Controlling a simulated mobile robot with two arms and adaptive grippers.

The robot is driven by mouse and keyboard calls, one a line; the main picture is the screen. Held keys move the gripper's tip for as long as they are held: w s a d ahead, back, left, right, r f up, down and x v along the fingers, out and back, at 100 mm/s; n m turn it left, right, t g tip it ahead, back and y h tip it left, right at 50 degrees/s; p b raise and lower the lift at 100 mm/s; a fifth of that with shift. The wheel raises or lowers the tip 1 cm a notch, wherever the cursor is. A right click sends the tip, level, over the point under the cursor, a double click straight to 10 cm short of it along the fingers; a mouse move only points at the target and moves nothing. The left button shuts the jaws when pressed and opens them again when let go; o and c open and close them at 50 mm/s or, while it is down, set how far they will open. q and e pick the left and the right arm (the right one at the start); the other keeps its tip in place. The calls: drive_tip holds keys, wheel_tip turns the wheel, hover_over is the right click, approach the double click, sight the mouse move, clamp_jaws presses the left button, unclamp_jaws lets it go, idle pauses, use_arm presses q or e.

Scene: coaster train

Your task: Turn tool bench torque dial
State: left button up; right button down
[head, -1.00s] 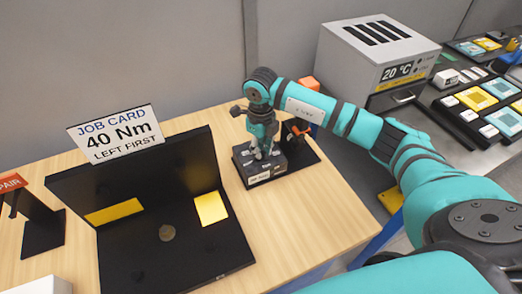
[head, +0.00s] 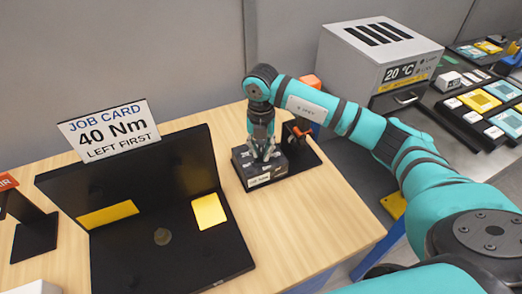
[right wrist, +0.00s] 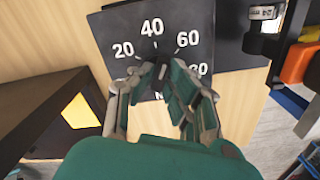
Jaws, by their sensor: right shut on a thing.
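The torque dial box (head: 261,178) is a small dark block on the wooden bench, right of the job card (head: 108,131), which reads "40 Nm" and "LEFT FIRST". In the right wrist view the dial face (right wrist: 188,22) shows 20, 40, 60 and a partly hidden 80. My right gripper (head: 264,152) points down onto the box. In the right wrist view its fingers (right wrist: 161,76) are shut on the small dark dial knob (right wrist: 159,68). The fingers hide much of the knob, and I cannot tell its exact setting. My left gripper is not in view.
A black angled stand (head: 150,270) with yellow patches fills the left bench. A black holder with an orange item (head: 298,130) stands close right of the dial box. A grey oven-like unit (head: 372,55) reading 20 °C stands behind. Bare wood lies in front of the dial.

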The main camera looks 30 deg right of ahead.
sight(261, 151)
drive_tip(key=shift+m, duration=2.2)
drive_tip(key=c, duration=1.3)
unclamp_jaws()
drive_tip(key=shift+r, duration=0.1)
wheel_tip(261, 151, up, 12)
drive_tip(key=shift+f, duration=0.1)
